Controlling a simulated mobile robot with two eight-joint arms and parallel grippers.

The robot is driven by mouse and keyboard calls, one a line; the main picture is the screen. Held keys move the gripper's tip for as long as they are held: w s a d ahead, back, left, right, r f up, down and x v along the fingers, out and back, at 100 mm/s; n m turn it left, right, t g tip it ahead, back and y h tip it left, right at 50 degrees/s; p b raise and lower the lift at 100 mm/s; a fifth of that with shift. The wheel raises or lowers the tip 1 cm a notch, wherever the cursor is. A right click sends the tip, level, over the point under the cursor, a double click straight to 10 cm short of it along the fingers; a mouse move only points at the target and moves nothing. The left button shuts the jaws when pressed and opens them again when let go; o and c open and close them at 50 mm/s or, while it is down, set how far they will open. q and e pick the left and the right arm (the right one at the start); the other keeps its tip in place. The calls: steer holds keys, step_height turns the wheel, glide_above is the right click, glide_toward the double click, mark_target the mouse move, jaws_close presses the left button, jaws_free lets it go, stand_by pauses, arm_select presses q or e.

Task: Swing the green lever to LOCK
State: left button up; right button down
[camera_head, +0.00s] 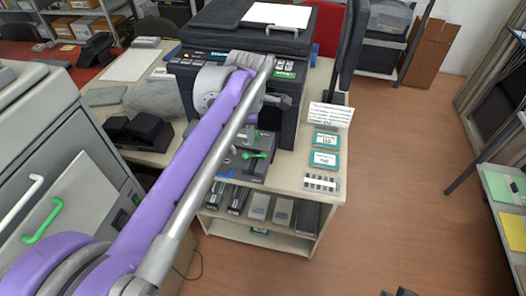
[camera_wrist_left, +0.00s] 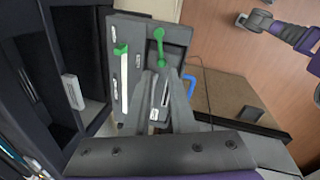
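The green lever (camera_head: 255,155) sits on the grey panel low at the front of the dark printer (camera_head: 245,35) in the head view. In the left wrist view the green lever (camera_wrist_left: 158,45) has a round knob at its upper end and stands about upright on the grey panel (camera_wrist_left: 180,35). A white bar with a green tip (camera_wrist_left: 121,50) is left of it. My left gripper (camera_head: 264,118) is in front of the printer, close above the lever; the arm hides part of that area, and its finger opening is unclear. My right gripper (camera_wrist_left: 243,20) shows small at the wrist view's top right; its opening is unclear.
A blue handle (camera_wrist_left: 189,85) is right of the lever. The printer's dark opening (camera_wrist_left: 60,75) lies to the left. Cartridges (camera_head: 258,207) sit on the shelf below.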

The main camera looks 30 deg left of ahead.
mark_target(252, 155)
arm_select(q)
steer(key=f, duration=0.3)
steer(key=w+f, duration=0.1)
steer(key=f, duration=0.3)
steer(key=a+f, duration=0.1)
steer(key=f, duration=0.2)
steer(key=shift+w+f+b, duration=0.2)
steer(key=shift+w+b, duration=0.1)
steer(key=shift+b, duration=0.05)
jaws_close()
